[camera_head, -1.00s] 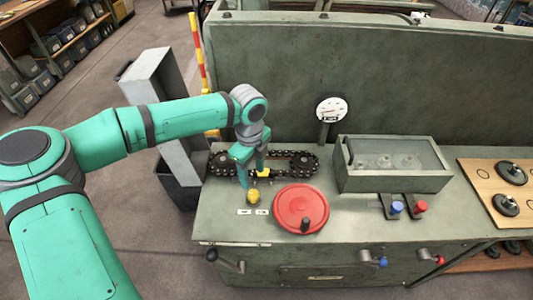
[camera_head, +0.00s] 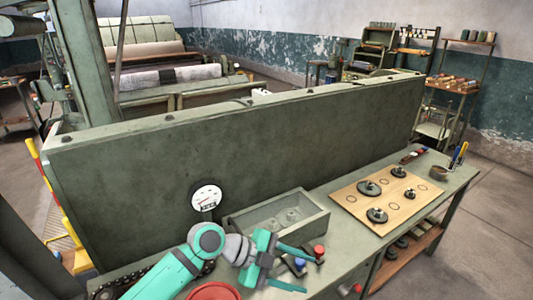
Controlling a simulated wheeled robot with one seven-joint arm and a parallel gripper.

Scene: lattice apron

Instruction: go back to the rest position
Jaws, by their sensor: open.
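My gripper (camera_head: 313,276) is at the lower middle of the head view, above the front part of the green bench (camera_head: 340,262). Its two fingers are spread apart, pointing right, with nothing between them. The teal forearm enters from the bottom left and covers part of the bench. A red knob (camera_head: 319,251) and a blue knob (camera_head: 300,263) show beside the upper finger; I cannot tell whether the finger touches them.
A green-framed box (camera_head: 318,222) stands behind my gripper, with a dial gauge (camera_head: 207,197) to its left. A red handwheel (camera_head: 213,291) is partly cut off below. A wooden board (camera_head: 395,222) with dark discs lies right. A tall green panel (camera_head: 270,150) closes off the back.

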